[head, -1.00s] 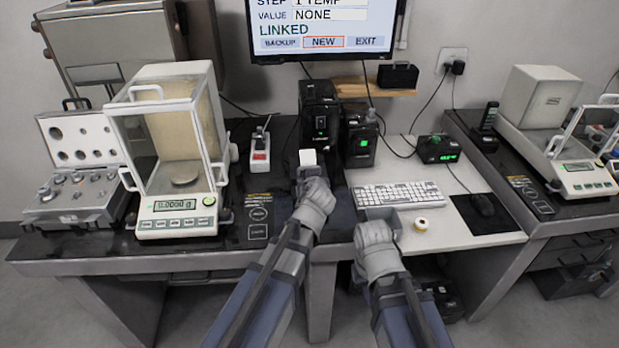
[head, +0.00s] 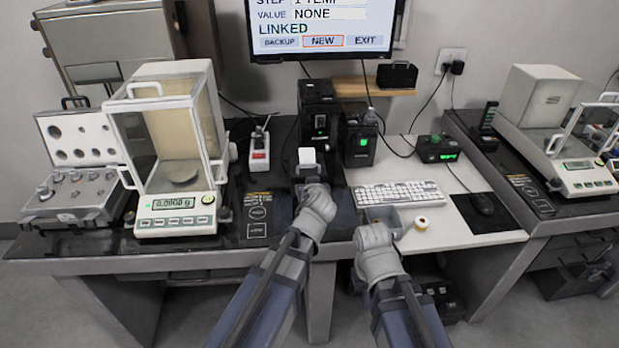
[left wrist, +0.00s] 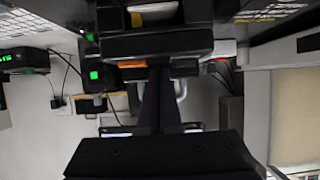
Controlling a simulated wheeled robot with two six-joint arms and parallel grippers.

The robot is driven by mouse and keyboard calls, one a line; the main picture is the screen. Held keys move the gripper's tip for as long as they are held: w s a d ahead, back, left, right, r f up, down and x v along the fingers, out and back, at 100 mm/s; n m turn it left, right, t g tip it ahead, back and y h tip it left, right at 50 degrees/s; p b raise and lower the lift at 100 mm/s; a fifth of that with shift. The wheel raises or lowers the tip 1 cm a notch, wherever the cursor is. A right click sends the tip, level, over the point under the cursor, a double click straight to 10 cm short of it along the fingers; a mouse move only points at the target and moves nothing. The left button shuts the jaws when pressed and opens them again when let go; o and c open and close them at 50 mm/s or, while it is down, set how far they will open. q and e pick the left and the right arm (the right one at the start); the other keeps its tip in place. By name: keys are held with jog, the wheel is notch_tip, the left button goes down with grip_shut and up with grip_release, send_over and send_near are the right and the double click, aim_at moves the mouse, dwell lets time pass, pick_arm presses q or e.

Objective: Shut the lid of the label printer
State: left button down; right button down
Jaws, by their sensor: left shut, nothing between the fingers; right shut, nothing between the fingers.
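The label printer (head: 307,171) is a dark unit at the front of the middle table, just beyond my left gripper in the head view. A white piece, apparently label paper, shows on its top. In the left wrist view the printer (left wrist: 112,20) looks open, with a white and yellow roll (left wrist: 152,14) inside and a black panel, probably the raised lid (left wrist: 155,45), beside it. My left gripper (head: 309,185) is shut and empty at the printer's near side; its tips are partly hidden by the wrist. My right gripper (head: 379,215) is shut and empty before the keyboard.
A glass-cased balance (head: 180,225) stands left.

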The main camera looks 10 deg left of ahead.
pick_arm(q)
jog(key=r+p+v, duration=0.1)
jog(key=p+v, duration=0.2)
jog(key=v, duration=0.4)
jog(key=shift+w, duration=0.25)
jog(key=shift+a+r, duration=0.1)
jog(key=shift+a, duration=0.05)
jog(key=s+f+g+p, duration=0.1)
jog(key=s, duration=0.1)
jog(key=s+f+m+g+p, duration=0.1)
jog(key=s+g+p, duration=0.1)
jog(key=s+f+m+g+p, duration=0.1)
jog(key=s+g, duration=0.1)
jog(key=s, duration=0.1)
jog(key=shift+d+f, duration=0.3)
jog(key=s+d+m+g+h+p, duration=0.1)
jog(key=s+d+m+g+p, duration=0.1)
jog(key=s, duration=0.4)
jog(key=s+d+f+m+g+h+p, duration=0.1)
jog(key=s+d+m+g, duration=0.2)
jog(key=s+g, duration=0.2)
jog(key=s, duration=0.2)
jog(key=shift+s+d+f+p, duration=0.2)
jog(key=shift+s+f+p, duration=0.1)
jog(key=shift+s+p, duration=0.05)
